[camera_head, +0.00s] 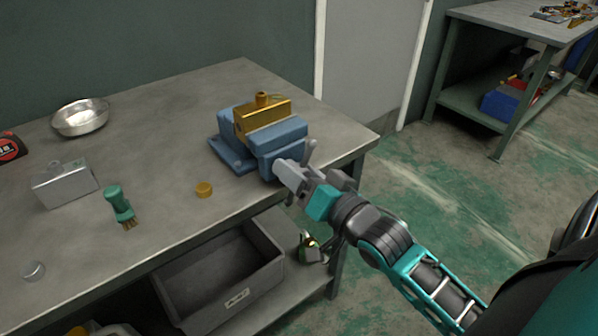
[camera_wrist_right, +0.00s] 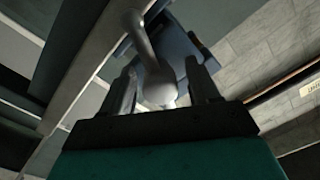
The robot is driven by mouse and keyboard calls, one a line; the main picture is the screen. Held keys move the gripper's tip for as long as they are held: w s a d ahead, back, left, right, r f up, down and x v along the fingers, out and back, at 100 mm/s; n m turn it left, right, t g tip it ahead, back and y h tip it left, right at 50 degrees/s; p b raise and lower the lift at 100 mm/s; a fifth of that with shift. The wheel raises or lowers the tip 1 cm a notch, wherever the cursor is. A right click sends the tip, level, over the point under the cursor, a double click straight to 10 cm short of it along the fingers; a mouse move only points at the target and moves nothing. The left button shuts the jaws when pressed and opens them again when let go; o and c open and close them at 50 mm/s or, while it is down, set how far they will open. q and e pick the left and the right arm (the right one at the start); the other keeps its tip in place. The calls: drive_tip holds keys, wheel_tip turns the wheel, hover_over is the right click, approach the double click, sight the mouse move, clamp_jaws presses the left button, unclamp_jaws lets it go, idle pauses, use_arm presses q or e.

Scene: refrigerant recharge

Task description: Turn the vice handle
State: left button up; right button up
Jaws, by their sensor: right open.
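The blue vice (camera_head: 232,155) stands on the workbench near its right corner, with a brass-coloured block (camera_head: 262,118) between its jaws. My right gripper (camera_head: 300,172) is at the front of the vice, close to the vice handle. In the right wrist view, the grey handle (camera_wrist_right: 146,50) with its rounded end reaches between the two fingers of my right gripper (camera_wrist_right: 163,85). The fingers are open on either side of it. I cannot tell whether either finger touches it. In the head view the gripper partly hides the handle. My left gripper is not in view.
The workbench (camera_head: 160,130) also holds a metal bowl (camera_head: 80,118), a grey metal box (camera_head: 64,184), a green-handled brush (camera_head: 119,203), a brass cap (camera_head: 204,190) and a small silver cap (camera_head: 34,271). A grey bin (camera_head: 270,262) sits below.

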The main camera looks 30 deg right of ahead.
drive_tip(key=s+d, duration=0.1)
drive_tip(key=s, duration=1.2)
drive_tip(key=shift+d+p, duration=0.15)
drive_tip(key=shift+p, duration=0.15)
drive_tip(key=shift+w, duration=0.15)
